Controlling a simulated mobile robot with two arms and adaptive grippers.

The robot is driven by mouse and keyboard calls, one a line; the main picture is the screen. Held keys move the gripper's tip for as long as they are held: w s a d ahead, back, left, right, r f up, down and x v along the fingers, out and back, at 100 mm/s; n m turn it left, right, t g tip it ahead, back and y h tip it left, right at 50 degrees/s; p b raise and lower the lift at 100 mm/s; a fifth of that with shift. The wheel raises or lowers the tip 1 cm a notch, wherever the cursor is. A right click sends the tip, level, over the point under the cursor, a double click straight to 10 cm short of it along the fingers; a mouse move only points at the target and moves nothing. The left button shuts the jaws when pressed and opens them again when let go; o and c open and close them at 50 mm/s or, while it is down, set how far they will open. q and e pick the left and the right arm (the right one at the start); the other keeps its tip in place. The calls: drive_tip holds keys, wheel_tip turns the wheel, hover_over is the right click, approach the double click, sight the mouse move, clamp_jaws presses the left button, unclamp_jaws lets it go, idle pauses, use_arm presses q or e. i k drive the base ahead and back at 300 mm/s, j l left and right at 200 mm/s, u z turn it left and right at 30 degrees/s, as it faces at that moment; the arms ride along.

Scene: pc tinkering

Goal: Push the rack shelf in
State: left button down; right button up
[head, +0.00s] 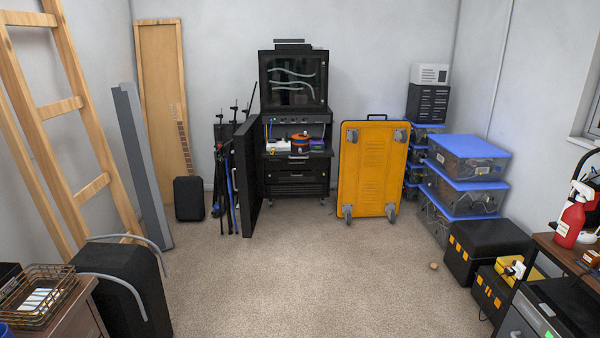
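The black rack (321,127) stands against the back wall, across the room from me. Its tall front door (249,180) is swung open to the left. Inside, a dark shelf (326,154) at mid height carries a white item, an orange round item and a purple item. The shelf seems to stick out a little at the front, but at this distance I cannot tell how far. Drawer fronts (297,176) sit below it. Neither of my grippers is in view.
Open carpet (300,270) lies between me and the rack. A yellow cart (372,170) stands upright right of the rack. Blue-lidded bins (470,158) and black toolboxes (484,247) line the right. A black case (120,285) and a wooden ladder (75,145) are at left.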

sight(328, 151)
drive_tip(key=i, duration=2.5)
